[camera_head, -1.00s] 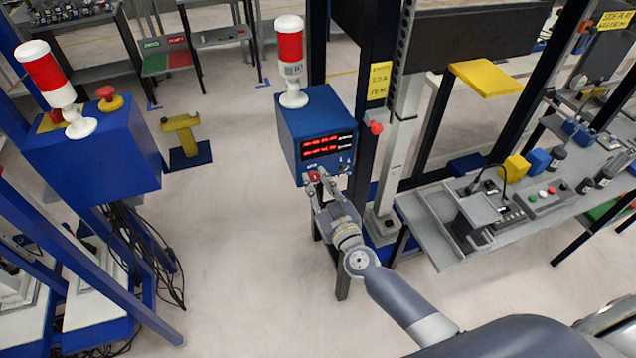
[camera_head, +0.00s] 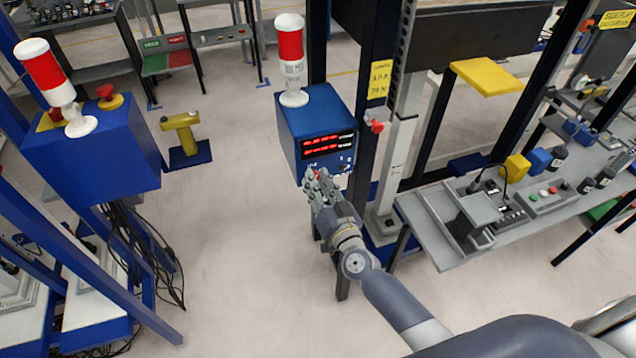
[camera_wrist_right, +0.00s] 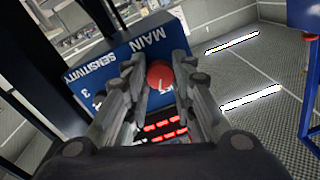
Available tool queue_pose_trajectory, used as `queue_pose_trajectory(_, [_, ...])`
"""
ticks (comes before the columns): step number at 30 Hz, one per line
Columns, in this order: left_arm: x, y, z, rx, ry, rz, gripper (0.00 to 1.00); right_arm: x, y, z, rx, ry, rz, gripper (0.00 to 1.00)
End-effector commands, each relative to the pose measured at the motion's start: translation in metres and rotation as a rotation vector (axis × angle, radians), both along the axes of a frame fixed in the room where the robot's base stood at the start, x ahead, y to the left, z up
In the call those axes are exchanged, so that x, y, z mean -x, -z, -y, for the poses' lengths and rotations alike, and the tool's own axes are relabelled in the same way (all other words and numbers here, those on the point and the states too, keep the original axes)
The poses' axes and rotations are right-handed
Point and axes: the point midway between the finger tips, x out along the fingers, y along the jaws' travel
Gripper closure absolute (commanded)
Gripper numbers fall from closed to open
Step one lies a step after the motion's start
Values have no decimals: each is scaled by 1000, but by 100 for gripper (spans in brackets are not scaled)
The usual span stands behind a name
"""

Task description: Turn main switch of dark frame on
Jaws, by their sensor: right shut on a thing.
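The blue control box (camera_head: 303,113) stands beside the dark frame's upright post (camera_head: 376,52). Its front has red lit displays (camera_head: 328,145). The main switch is a red round knob (camera_wrist_right: 159,75), below the word MAIN on the blue panel (camera_wrist_right: 115,58) in the right wrist view. In the wrist view, the fingers of my right gripper (camera_wrist_right: 160,82) are closed on both sides of the knob. My left gripper is not in view.
A red-and-white lamp (camera_head: 291,62) stands on the box. A red button (camera_head: 375,126) is on the frame just right of it. A grey workbench (camera_head: 440,240) is at the right, another blue box (camera_head: 105,155) at the left.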

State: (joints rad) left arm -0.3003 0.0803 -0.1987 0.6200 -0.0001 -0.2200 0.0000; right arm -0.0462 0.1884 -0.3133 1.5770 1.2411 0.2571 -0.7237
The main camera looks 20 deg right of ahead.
Motion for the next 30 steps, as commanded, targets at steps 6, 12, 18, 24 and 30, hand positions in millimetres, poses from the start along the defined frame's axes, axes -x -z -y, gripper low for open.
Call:
queue_pose_trajectory(6, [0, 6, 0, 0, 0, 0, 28, 0, 2, -1, -205, 0, -9, 100])
queue_pose_trajectory(12, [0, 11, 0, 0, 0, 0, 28, 0, 2, -1, -397, 0, -14, 100])
queue_pose_trajectory(18, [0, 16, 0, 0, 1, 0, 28, 0, 3, -2, -586, 0, -22, 100])
queue_pose_trajectory(24, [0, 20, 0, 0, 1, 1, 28, 1, 2, -2, -766, 0, -28, 100])
queue_pose_trajectory(30, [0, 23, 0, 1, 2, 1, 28, 1, 2, -3, -914, 0, -34, 100])
